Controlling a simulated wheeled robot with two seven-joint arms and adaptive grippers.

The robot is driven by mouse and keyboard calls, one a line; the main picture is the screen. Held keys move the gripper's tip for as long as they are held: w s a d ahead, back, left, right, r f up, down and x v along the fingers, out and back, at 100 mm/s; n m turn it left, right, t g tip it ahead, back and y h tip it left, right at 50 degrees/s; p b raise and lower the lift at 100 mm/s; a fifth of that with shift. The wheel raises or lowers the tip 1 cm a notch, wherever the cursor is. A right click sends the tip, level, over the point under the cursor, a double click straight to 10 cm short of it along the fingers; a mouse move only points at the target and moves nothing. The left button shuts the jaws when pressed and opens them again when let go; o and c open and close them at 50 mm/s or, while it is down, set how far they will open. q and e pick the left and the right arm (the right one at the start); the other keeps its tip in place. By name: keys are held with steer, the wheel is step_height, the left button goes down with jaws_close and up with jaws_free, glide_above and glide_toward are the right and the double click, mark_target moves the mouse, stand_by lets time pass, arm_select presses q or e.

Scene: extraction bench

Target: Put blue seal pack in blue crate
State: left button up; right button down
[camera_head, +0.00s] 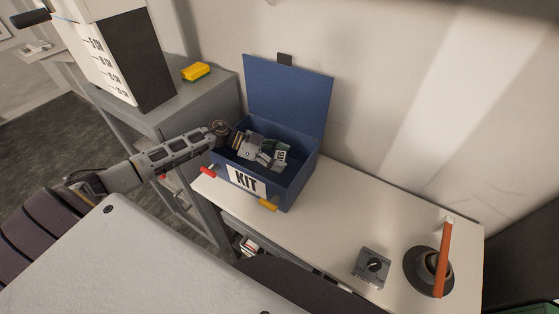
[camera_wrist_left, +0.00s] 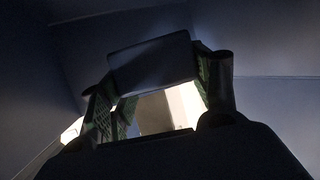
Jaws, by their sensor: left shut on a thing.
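The blue crate (camera_head: 289,90) is an open box with its lid raised and a white KIT label on the front. It stands at the left end of the white bench. My left gripper (camera_head: 272,158) reaches over the crate's left side and is down inside its opening. It is shut on a small flat pack (camera_head: 282,153), taken to be the blue seal pack; its colour is hard to tell. In the left wrist view the pack (camera_wrist_left: 152,62) is a dark rectangle between the green-padded fingers, with dark crate walls around. Whether it touches the crate floor is hidden. My right gripper is out of view.
A grey knob box (camera_head: 371,266) and a round dark base with an orange bar (camera_head: 441,262) stand at the bench's right. A yellow block (camera_head: 196,71) lies on the grey cabinet. The bench middle is clear.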

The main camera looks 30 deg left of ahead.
arm_select(q)
steer(key=shift+f, duration=0.9)
steer(key=shift+s+f, duration=0.1)
steer(key=shift+f, duration=0.55)
steer(key=o, duration=1.1)
steer(key=shift+d+f, duration=0.1)
steer(key=shift+o, duration=0.2)
steer(key=shift+s+f, duration=0.1)
